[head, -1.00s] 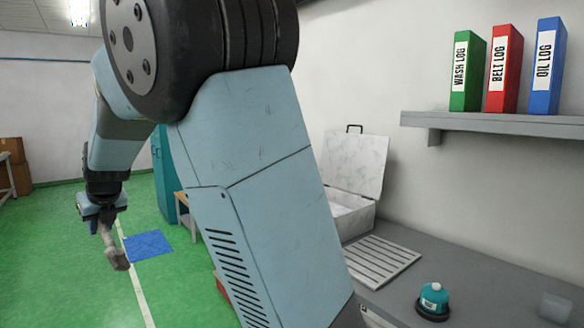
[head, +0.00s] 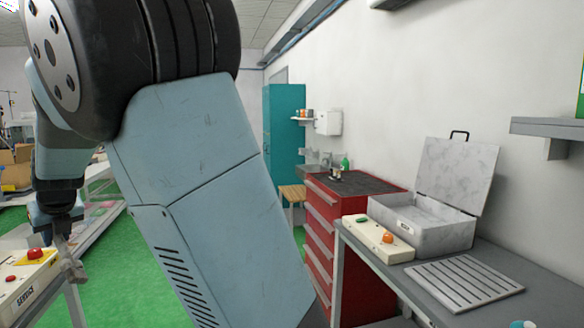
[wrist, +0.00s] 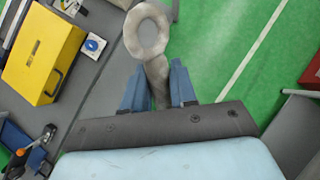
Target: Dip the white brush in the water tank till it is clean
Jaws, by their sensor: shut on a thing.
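My gripper (wrist: 158,70) is shut on a pale grey-beige, stained-looking brush (wrist: 154,49) in the wrist view. The brush's shank lies between the blue fingers and a ring-shaped end points away from them; bristles cannot be made out. In the head view my gripper (head: 62,228) hangs at the lower left with the brush (head: 74,266) pointing down, partly in front of a machine.
A slatted tray (head: 464,284) and a cream button box (head: 377,238) lie beside the marbled box. A red drawer cabinet (head: 322,235) stands behind, with a teal locker (head: 283,130) further back. A yellow box (wrist: 42,52) is on a grey surface near my gripper. Green floor (head: 110,275) is open.

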